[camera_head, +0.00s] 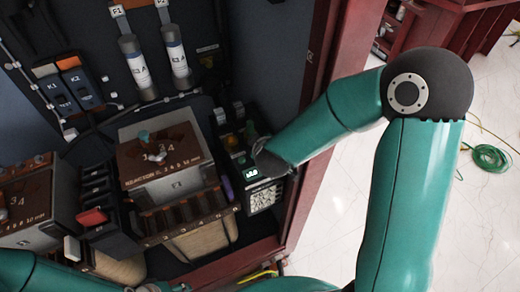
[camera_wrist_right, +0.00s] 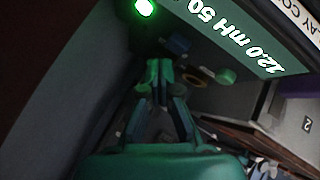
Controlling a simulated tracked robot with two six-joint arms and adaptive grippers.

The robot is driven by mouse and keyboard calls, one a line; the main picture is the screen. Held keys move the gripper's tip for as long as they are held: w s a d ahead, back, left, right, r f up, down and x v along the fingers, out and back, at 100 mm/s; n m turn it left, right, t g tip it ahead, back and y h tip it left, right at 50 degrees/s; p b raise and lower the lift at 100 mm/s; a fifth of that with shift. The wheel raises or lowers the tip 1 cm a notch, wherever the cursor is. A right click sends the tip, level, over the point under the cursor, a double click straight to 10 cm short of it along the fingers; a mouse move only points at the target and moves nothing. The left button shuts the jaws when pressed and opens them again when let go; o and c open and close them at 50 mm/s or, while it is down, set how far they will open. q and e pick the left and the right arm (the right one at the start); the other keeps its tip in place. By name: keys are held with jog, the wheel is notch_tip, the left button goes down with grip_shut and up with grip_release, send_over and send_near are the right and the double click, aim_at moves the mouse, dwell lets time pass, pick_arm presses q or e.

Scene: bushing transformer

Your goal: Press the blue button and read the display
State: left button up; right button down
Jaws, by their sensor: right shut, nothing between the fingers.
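The lit display (camera_wrist_right: 228,35) runs across the top right of the right wrist view and reads "12.0 mH 50", with the rest cut off by the frame. In the head view the small lit display (camera_head: 251,172) is on the dark device at the cabinet's right side. A dark blue button (camera_wrist_right: 178,43) shows in the right wrist view, just beyond my right gripper (camera_wrist_right: 161,80). That gripper is shut and empty; I cannot tell whether its tips touch anything. In the head view its fingers are hidden beside the device.
A bright green lamp (camera_wrist_right: 145,7) glows near the display, and a green knob (camera_wrist_right: 226,76) sits below it. The transformer block (camera_head: 165,165) stands left of the device. The red cabinet post (camera_head: 315,130) is close on the right. The white floor (camera_head: 325,215) beyond is open.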

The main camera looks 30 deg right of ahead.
notch_tip(320, 180, up, 5)
jog(key=p, duration=0.6)
dwell(0.8)
